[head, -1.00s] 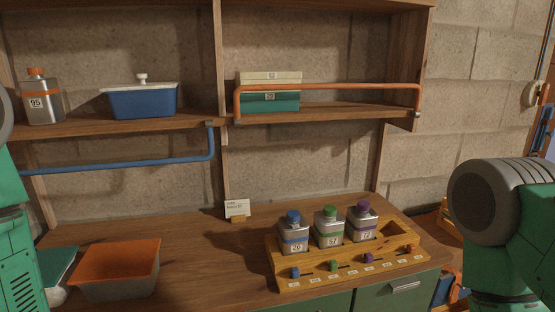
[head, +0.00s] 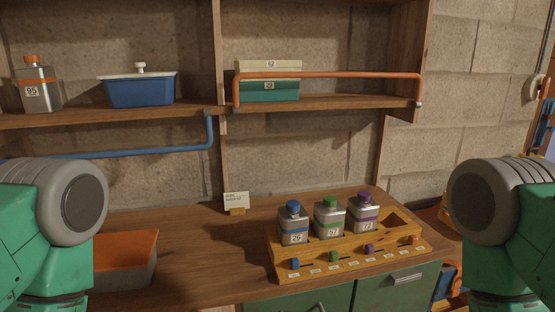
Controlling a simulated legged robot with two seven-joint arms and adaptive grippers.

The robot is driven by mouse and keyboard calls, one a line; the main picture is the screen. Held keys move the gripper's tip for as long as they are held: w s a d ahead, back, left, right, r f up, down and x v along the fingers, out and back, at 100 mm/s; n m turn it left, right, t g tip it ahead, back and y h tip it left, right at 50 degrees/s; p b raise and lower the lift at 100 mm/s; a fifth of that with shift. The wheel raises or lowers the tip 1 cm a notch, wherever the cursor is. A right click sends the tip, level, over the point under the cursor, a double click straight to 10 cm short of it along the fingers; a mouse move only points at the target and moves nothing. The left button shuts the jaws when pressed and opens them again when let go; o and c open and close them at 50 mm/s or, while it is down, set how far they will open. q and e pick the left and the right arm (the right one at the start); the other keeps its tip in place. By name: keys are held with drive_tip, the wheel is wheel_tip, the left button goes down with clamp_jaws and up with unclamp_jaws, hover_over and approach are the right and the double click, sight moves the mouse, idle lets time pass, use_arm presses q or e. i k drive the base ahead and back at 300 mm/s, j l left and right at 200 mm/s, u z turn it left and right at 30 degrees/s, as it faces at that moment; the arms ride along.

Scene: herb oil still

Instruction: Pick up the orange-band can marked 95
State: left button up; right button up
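The orange-band can marked 95 (head: 37,90) stands upright on the left part of the shelf, left of the blue tub. It is a grey metal can with an orange cap and a white label reading 95. My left arm shows at the lower left and my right arm at the lower right, both as green links with grey rounded joints. Neither gripper is in view. Nothing is seen touching the can.
A blue tub (head: 140,90) with a white lid stands beside the can. An orange rail (head: 330,75) fronts stacked boxes (head: 268,90). A wooden rack (head: 340,262) holds blue, green and purple cans. An orange-lidded box (head: 125,260) and a small card (head: 236,200) are on the counter.

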sight(39, 89)
drive_tip(key=u, duration=1.3)
